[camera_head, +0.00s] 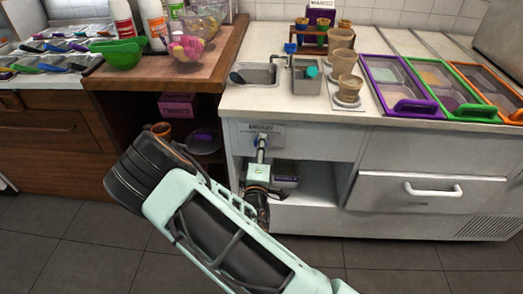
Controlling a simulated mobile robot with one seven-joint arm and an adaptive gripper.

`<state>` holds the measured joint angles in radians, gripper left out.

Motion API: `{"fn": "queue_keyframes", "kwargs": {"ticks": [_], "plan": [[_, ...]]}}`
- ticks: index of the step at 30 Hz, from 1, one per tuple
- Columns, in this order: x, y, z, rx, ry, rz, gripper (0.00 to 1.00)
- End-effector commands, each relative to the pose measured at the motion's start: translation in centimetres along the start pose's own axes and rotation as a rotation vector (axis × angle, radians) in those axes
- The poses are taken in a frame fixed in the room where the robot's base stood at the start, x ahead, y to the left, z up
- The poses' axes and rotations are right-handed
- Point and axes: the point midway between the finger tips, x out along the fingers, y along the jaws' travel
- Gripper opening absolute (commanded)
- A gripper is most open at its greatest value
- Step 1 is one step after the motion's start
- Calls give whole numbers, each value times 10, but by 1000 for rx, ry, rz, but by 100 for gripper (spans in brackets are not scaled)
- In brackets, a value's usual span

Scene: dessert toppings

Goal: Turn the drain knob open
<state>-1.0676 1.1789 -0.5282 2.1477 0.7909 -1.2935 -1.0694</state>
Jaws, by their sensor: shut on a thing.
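The knob's exact angle is too small to tell. The sink basin (259,76) is in the counter top above.
A blue tap (290,48) stands behind the sink. Brown cups (347,88) stand at its right. Purple-, green- and orange-framed bins (400,105) line the right counter. An open shelf (318,180) lies below the knob. A white drawer handle (433,190) juts out at right.

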Motion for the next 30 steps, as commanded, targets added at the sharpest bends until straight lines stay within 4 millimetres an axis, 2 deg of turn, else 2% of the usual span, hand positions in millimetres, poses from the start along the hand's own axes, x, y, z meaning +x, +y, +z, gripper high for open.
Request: {"fn": "queue_keyframes", "kwargs": {"ticks": [15, 21, 30], "plan": [[0, -4, 0, 469, 0, 0, 8], [0, -4, -1, 598, 1, 1, 8], [0, -3, -1, 702, 1, 0, 8]]}}
